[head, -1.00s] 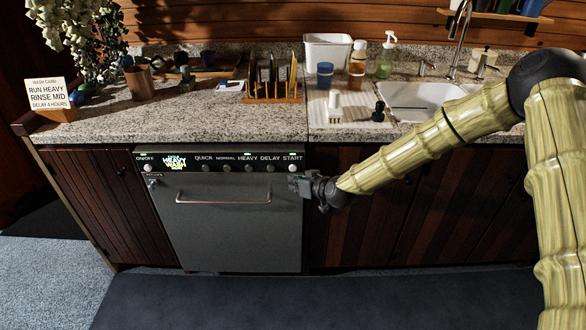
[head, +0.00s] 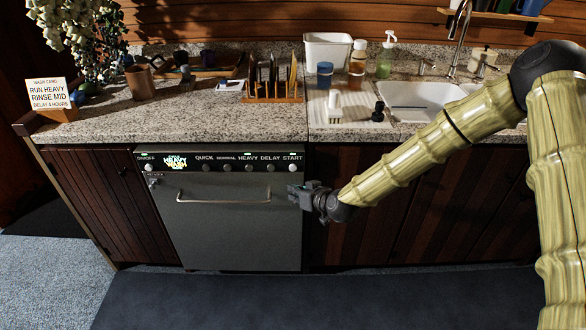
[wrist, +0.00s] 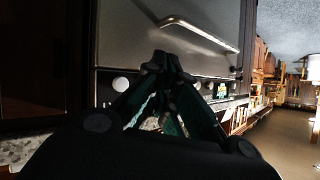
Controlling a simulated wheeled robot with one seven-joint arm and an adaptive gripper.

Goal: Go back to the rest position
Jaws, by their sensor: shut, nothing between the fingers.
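My gripper (head: 299,194) is at the right edge of the dishwasher (head: 240,232) in the head view, in front of its door and below the START button (head: 292,168). In the wrist view my gripper (wrist: 162,62) is shut, its fingertips together with nothing between them. The dishwasher door is closed, with its bar handle (head: 223,201) to the left of my gripper. The control panel carries a row of round buttons and a lit display (head: 175,162). Green lights show above some buttons. Whether the fingertips touch the door cannot be told.
A granite counter (head: 215,125) runs above the dishwasher. It holds a dish rack (head: 272,98), a white tub (head: 327,50), bottles, a sink (head: 425,95) and a wash card (head: 50,93). Dark wood cabinet doors (head: 440,215) flank the dishwasher. The dark floor mat (head: 300,300) in front is clear.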

